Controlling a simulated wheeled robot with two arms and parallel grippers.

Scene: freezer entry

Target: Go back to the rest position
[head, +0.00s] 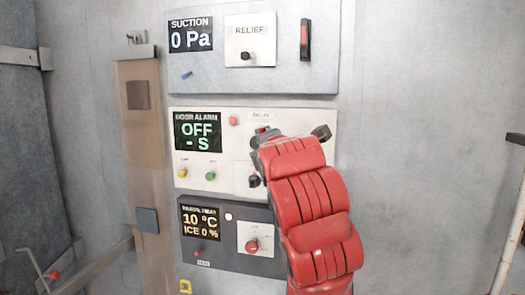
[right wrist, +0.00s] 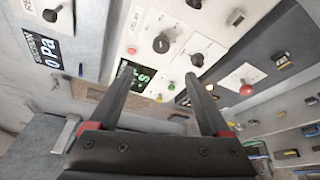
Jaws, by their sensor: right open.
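My right arm comes in from the bottom of the head view, and its red links cover the right part of the door alarm panel (head: 220,120). The right gripper (right wrist: 160,76) is open and empty in the right wrist view. Its two dark fingers are apart in front of the door alarm panel (right wrist: 185,35), with the green-lettered display and the buttons showing between and past them. Contact with the panel cannot be told. In the head view the fingers are mostly hidden by the arm. My left gripper is in neither view.
A suction panel (head: 275,78) reading 0 Pa is above, with a relief knob (head: 245,56). Below is a heater panel (head: 225,258) reading 10 °C and ICE 0 %, with a red knob (head: 252,246). A brown vertical strip (head: 145,180) stands left. Bare wall (head: 430,60) lies right.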

